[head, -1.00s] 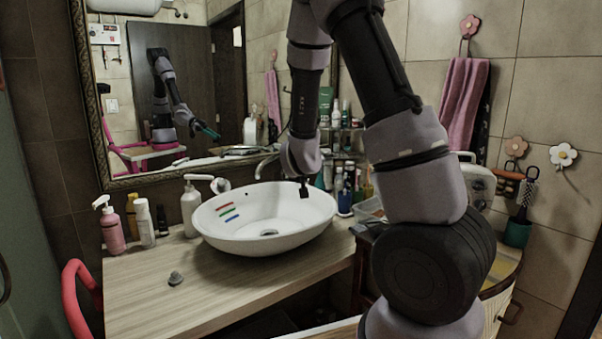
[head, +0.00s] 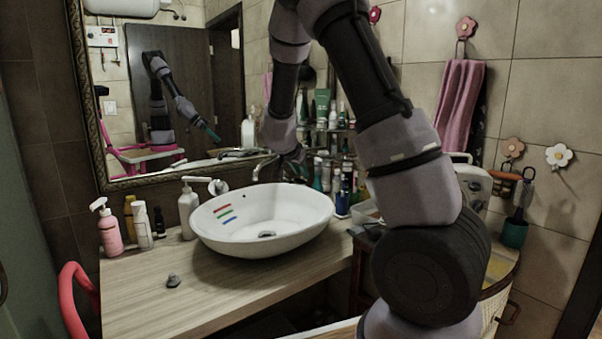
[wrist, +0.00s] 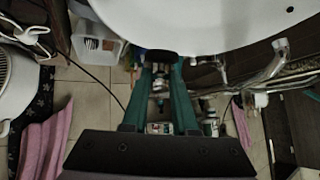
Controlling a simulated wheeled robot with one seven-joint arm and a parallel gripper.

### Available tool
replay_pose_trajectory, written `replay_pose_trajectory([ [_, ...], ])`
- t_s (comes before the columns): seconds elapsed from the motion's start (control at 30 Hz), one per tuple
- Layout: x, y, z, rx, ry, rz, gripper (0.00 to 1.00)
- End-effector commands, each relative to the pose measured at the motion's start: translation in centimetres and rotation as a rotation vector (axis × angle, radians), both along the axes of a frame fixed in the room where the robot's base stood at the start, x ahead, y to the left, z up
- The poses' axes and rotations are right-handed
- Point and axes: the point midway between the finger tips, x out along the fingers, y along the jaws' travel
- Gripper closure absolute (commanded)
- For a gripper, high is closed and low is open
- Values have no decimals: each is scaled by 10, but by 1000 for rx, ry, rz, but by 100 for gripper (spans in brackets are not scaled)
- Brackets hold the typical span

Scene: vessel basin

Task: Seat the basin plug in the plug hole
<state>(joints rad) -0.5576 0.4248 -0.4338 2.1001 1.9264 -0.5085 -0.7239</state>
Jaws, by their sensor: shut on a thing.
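The white basin (head: 262,220) stands on the wooden counter, its plug hole (head: 266,234) showing dark and uncovered at the bottom. My gripper (wrist: 163,66) is shut on a dark round thing (wrist: 155,57) at its fingertips, near the basin's rim in the wrist view. I cannot tell for sure if this is the plug. In the head view my gripper is behind the basin's back rim, near the tap, its fingers mostly hidden. A small grey knobbed stopper-like thing (head: 173,281) lies on the counter, left and front of the basin, apart from my gripper.
The tap (head: 262,166) stands behind the basin and also shows in the wrist view (wrist: 268,66). Bottles crowd the basin's right back side. A pink bottle (head: 109,230) and a white pump bottle (head: 188,212) stand left. The counter's (head: 220,290) front is mostly clear.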

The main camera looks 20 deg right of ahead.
Motion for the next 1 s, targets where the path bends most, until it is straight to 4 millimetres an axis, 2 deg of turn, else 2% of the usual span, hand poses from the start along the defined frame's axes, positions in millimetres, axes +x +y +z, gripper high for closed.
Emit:
replay_pose_trajectory([
  [0.63,9,6,-8,348,52,-443,100],
  [0.83,16,22,-15,646,-18,-782,100],
  [1.0,21,39,-19,838,-126,-986,100],
])
